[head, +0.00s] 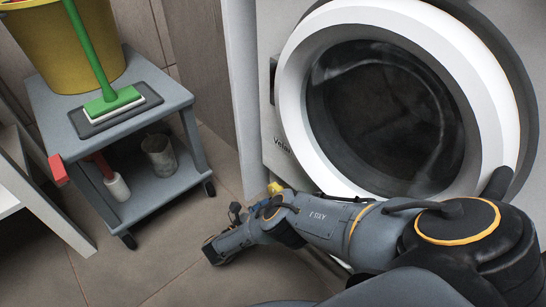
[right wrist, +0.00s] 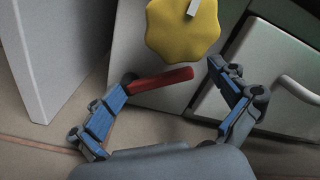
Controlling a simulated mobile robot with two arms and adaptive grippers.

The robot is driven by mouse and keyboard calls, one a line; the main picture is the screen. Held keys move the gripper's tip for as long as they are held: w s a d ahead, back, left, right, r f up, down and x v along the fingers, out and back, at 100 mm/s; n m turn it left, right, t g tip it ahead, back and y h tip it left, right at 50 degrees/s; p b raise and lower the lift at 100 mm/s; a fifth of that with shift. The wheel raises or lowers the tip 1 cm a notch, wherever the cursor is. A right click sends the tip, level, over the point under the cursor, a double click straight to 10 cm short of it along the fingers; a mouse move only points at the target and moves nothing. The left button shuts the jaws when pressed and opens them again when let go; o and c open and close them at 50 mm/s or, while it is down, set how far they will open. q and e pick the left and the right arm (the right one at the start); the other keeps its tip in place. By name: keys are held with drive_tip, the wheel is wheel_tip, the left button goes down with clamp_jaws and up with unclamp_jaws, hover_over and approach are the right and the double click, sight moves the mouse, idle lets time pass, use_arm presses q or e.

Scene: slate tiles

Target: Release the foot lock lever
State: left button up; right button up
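A red bar-shaped lever (right wrist: 162,81) lies between the spread fingers of my right gripper (right wrist: 171,75) in the right wrist view. Its left end meets or overlaps the dark tip of the left finger; I cannot tell whether they touch. Its right end stops short of the right finger. The gripper is open and not closed on anything. In the head view my right arm comes in from the right, low in front of the washing machine (head: 462,45); the lever is hidden there. My left gripper is not in view.
A yellow lobed knob (right wrist: 183,30) sits just above the lever; a yellow part shows low by the machine (head: 275,188). A grey wheeled cart (head: 165,95) with a yellow bucket (head: 65,50) and green-handled brush (head: 112,101) stands left. Tiled floor between is clear.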

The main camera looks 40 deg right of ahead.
drive_tip(key=shift+a, duration=0.3)
drive_tip(key=shift+a, duration=0.25)
drive_tip(key=shift+s+a, duration=0.15)
drive_tip(key=shift+a, duration=1.6)
drive_tip(key=shift+s+a, duration=0.1)
drive_tip(key=shift+a, duration=1.6)
